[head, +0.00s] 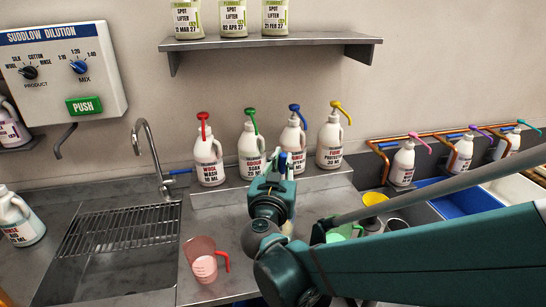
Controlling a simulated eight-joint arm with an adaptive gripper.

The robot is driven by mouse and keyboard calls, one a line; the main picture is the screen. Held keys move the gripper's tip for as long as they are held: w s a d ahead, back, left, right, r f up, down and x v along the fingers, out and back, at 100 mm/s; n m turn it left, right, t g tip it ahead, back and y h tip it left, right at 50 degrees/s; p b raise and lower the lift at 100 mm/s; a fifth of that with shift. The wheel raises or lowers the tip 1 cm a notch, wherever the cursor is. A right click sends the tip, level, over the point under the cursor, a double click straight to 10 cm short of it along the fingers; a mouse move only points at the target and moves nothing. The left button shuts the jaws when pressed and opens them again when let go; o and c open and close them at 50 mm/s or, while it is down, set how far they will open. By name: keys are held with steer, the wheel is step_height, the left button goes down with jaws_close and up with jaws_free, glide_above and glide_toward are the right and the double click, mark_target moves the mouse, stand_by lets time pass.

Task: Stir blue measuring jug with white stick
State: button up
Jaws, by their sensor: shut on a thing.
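My gripper (272,190) is over the middle of the steel worktop, in front of the white pump bottles. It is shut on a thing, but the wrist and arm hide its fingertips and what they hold. A small pale patch (288,228) shows just right of the wrist; I cannot tell whether it is the white stick or something else. I cannot make out a blue measuring jug; the arm covers part of the worktop where one could stand. A clear jug with a red handle (204,262) and pink contents stands to the left of my arm.
Pump bottles with red (209,165), green (251,155), blue (293,142) and yellow (330,143) tops line the back ledge. A sink with a rack (120,228) is left. A green item (339,236) and yellow cup (373,198) crowd the arm's far side.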

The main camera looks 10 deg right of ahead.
steer(key=shift+r+p, duration=4.05)
steer(key=shift+r, duration=1.5)
step_height(320, 180, up, 9)
steer(key=p, duration=0.6)
steer(key=shift+p, duration=0.35)
steer(key=shift+f, duration=0.2)
steer(key=w+d+f+n+t+y+b, duration=0.1)
steer(key=w+d+f+n+y+b, duration=0.1)
steer(key=w+f+n+y+b, duration=0.2)
steer(key=shift+w+f+n+t+y+b, duration=0.35)
steer(key=shift+w+f+y+b, duration=1.35)
steer(key=shift+w+f+b, duration=3.05)
steer(key=shift+w+f+p, duration=0.25)
steer(key=shift+f+p, duration=0.3)
steer(key=shift+f, duration=0.25)
steer(key=shift+d, duration=0.15)
